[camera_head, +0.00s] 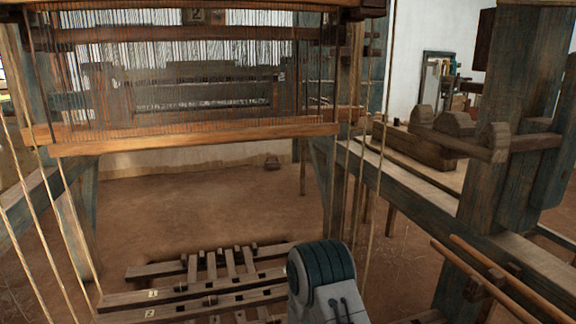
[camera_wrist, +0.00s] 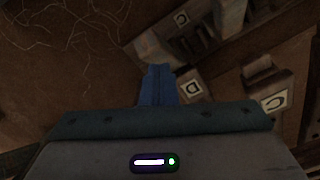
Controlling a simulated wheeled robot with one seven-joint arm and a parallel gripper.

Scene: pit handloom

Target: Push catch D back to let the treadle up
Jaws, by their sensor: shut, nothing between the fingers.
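In the wrist view my gripper (camera_wrist: 158,82) points away from the camera, its blue fingers together and empty. Just right of the fingertips is a wooden block with a small white plate (camera_wrist: 190,88) whose mark seems to be a D; I take it to be catch D. I cannot tell whether the fingers touch it. In the head view the treadles (camera_head: 190,292) lie low in the frame, with plates 1 and 2 on the nearer bars. My arm hides the right part there, and the gripper is out of that view.
A block with a plate like a C (camera_wrist: 274,101) stands to the right in the wrist view. Another lettered plate (camera_wrist: 182,20) is at the top. Bare earth floor lies left of the fingers. Cords and the loom's side beam (camera_head: 425,205) flank the treadles.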

